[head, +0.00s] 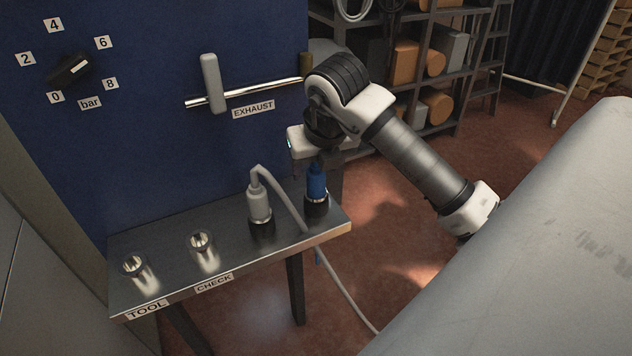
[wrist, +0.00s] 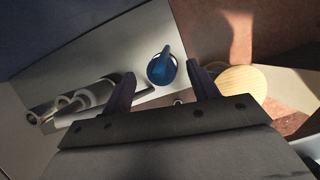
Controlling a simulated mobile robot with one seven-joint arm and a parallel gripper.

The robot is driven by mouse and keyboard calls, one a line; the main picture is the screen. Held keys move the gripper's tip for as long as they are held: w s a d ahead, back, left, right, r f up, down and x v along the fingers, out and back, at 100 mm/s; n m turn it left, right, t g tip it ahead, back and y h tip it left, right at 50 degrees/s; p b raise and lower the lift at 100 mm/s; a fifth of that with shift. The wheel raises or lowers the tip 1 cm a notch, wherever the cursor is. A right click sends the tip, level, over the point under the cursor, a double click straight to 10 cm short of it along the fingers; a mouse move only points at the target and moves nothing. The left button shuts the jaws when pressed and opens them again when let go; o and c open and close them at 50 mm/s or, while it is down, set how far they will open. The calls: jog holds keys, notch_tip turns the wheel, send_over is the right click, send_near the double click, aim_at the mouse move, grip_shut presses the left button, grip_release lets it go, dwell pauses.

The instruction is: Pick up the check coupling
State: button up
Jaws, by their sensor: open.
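A blue coupling (head: 316,183) stands upright in a dark holder at the right end of the narrow metal shelf (head: 228,259). A grey coupling (head: 259,204) with a grey hose stands in a dark holder to its left. Neither coupling bears a readable label. My gripper (wrist: 160,70) is open and points down over the blue coupling, which shows between its two fingers in the wrist view (wrist: 161,72). The fingers do not appear to touch it. In the head view my wrist hides most of the fingers.
Two metal sockets stand on the shelf, one by the TOOL label (head: 148,309) and one by the CHECK label (head: 214,283). A blue panel (head: 150,150) with a dial and an EXHAUST lever (head: 211,83) rises behind. A pale surface (head: 540,240) fills the right.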

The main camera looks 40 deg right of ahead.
aim_at(316, 187)
jog(key=shift+p+x, duration=0.5)
jog(key=shift+x, duration=1.3)
jog(key=shift+s, duration=0.1)
jog(key=c, duration=1.1)
